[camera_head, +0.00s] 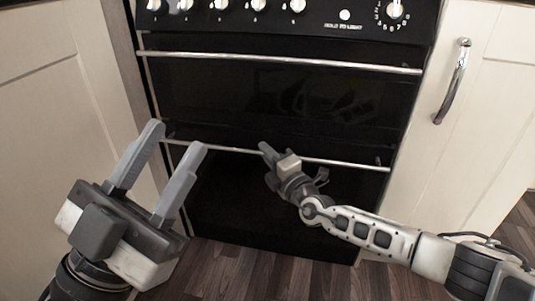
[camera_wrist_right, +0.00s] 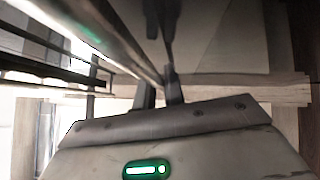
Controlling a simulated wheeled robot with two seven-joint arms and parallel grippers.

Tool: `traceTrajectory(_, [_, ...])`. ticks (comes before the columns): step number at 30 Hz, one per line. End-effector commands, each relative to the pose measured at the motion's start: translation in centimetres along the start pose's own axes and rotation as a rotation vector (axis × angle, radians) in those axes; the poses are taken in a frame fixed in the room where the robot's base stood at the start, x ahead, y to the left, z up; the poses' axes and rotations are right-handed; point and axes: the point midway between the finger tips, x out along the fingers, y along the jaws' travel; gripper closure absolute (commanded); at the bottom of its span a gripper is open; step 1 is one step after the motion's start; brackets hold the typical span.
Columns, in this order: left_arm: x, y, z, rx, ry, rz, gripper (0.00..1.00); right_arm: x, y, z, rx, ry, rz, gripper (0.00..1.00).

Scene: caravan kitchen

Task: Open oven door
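The black oven (camera_head: 280,100) stands ahead with two dark doors, one above the other. A steel handle bar (camera_head: 330,63) runs across the upper door, and a second bar (camera_head: 345,163) runs across the top of the lower door (camera_head: 260,205). Both doors look shut or nearly so. My right gripper (camera_head: 267,152) is at the lower bar, left of its middle. In the right wrist view a metal bar (camera_wrist_right: 115,45) runs down to the right gripper's fingers (camera_wrist_right: 161,88); whether they are closed on it is unclear. My left gripper (camera_head: 174,137) is open and empty, in front of the oven's left side.
White cabinets flank the oven on the left (camera_head: 55,120) and right (camera_head: 485,130); the right one has a curved metal handle (camera_head: 454,82). Control knobs (camera_head: 258,5) line the oven's top. Dark wooden floor (camera_head: 250,270) shows below, clear where visible.

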Motion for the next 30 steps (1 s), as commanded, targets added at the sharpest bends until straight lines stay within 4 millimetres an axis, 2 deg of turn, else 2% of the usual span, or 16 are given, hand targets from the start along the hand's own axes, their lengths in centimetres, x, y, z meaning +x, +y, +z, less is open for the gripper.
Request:
traceTrajectory(4, [0.0,0.0,0.0,-0.001,0.000,0.000,0.64,-0.1,-0.1,-0.1,-0.002,0.000,0.001,1.00])
traceTrajectory(7, [0.0,0.0,0.0,-0.001,0.000,0.000,0.64,-1.0,-0.2,-1.0,-0.023,0.004,0.021,1.00])
traceTrajectory(14, [0.0,0.0,0.0,-0.001,0.000,0.000,0.64,-5.6,-0.7,-5.7,-0.139,0.006,0.135,1.00])
traceTrajectory(21, [0.0,0.0,0.0,-0.001,0.000,0.000,0.64,-10.4,-2.2,-10.5,-0.256,0.007,0.252,1.00])
traceTrajectory(25, [0.0,0.0,0.0,-0.001,-0.001,-0.001,0.64,-12.2,-3.0,-12.2,-0.261,0.006,0.261,1.00])
traceTrajectory(30, [0.0,0.0,0.0,-0.001,-0.001,-0.001,0.64,-13.0,-3.4,-13.0,-0.263,0.004,0.261,1.00])
